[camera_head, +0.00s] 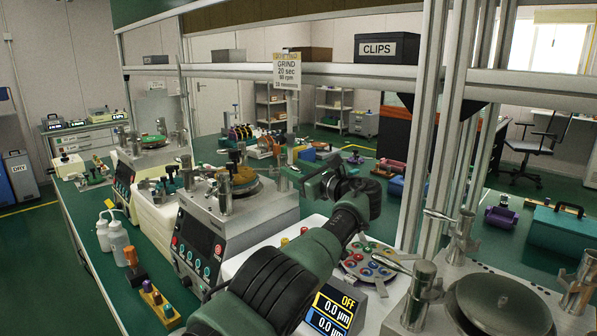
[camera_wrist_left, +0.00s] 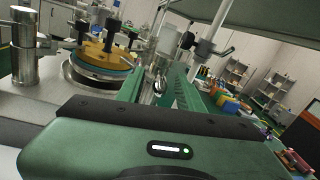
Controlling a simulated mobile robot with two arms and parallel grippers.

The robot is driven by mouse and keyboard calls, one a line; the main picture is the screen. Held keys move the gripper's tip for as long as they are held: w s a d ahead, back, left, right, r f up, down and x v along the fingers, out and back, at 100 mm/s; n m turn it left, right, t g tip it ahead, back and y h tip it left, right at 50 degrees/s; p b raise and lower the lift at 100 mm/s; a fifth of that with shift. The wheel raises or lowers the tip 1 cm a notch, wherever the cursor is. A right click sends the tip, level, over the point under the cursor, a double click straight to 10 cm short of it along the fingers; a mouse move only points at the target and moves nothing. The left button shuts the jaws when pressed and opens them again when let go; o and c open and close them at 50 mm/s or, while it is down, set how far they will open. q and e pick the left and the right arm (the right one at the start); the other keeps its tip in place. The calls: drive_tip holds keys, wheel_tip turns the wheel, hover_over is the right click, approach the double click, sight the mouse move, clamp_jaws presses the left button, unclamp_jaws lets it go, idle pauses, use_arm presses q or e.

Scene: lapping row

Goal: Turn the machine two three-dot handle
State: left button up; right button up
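The middle lapping machine (camera_head: 258,215) has a dark front panel and a round platen with a tan disc (camera_head: 240,180). Metal posts stand around that platen. The disc also shows at the left of the left wrist view (camera_wrist_left: 103,55). My left gripper (camera_head: 288,176) reaches past this machine's right rear side, above the bench. In the left wrist view my two green fingers (camera_wrist_left: 160,82) stand apart, with a shiny metal part visible in the gap; I cannot tell if they touch it. I cannot make out any three-dot mark or handle. My right gripper is not in view.
A nearer machine with a dark platen (camera_head: 503,305) and metal posts stands at lower right. A display (camera_head: 331,311) reads OFF. Upright frame posts (camera_head: 432,130) rise right of my arm. White bottles (camera_head: 118,238) stand left of the middle machine. A grind sign (camera_head: 287,72) hangs above.

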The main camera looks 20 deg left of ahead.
use_arm(q)
drive_tip(key=v, duration=0.7)
drive_tip(key=shift+s+d, duration=0.2)
drive_tip(key=shift+d, duration=0.15)
drive_tip(key=shift+c, duration=0.4)
